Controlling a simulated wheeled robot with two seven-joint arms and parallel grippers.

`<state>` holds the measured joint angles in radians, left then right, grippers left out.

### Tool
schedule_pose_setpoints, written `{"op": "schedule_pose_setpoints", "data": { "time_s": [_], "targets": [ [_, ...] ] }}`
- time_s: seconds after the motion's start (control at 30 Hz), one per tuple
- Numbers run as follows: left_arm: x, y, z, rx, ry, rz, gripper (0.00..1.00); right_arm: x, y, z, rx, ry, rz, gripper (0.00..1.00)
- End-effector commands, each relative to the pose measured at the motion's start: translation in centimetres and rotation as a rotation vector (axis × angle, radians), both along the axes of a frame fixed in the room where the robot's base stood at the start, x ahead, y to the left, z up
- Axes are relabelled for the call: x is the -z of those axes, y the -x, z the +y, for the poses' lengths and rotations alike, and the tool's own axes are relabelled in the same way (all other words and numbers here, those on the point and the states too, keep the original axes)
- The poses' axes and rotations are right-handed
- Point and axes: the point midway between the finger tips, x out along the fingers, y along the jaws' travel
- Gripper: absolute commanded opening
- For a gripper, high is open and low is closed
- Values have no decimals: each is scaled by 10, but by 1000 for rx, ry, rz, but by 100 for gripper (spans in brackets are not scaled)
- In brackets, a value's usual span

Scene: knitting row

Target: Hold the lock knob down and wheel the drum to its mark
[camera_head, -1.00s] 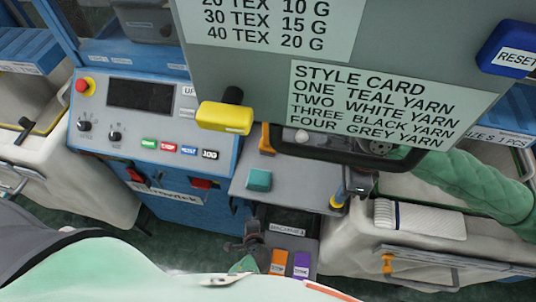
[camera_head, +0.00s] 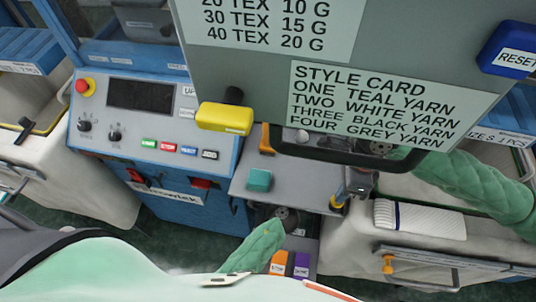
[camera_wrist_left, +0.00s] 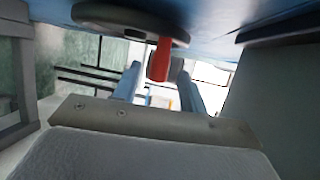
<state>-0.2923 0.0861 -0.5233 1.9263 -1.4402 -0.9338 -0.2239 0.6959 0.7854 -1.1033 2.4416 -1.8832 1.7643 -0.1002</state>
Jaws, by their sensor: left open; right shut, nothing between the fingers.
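A dark round wheel (camera_head: 288,217) shows partly behind my left sleeve, below the grey shelf. In the head view that gripper is hidden. My right gripper (camera_head: 356,187) is shut and empty, beside and just above a yellow knob (camera_head: 338,202) with a blue collar; contact is unclear.
A grey panel with a style card (camera_head: 372,105) and a yellow block (camera_head: 224,118) hangs over the shelf (camera_head: 240,182). A teal block (camera_head: 259,180) sits on the shelf. A blue control console (camera_head: 150,125) stands left. Orange (camera_head: 279,262) and purple (camera_head: 301,265) blocks lie below.

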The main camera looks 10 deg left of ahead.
Motion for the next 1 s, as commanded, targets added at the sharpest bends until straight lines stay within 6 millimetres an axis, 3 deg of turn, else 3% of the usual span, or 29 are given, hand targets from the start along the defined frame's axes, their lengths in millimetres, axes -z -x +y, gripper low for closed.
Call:
{"op": "schedule_pose_setpoints", "data": {
  "time_s": [0.3,0.73,0.77,0.97,1.0],
  "targets": [
    [7,-40,17,0,0,0,42,2,0,0,0,2,3,0],
    [8,-48,21,0,0,1,42,2,0,0,0,2,3,0],
    [8,-48,21,0,0,1,40,2,0,0,0,2,3,0],
    [8,-48,20,0,0,1,1,2,0,0,0,2,2,0],
    [8,-48,20,0,0,1,0,2,0,0,0,2,2,0]
  ]
}}
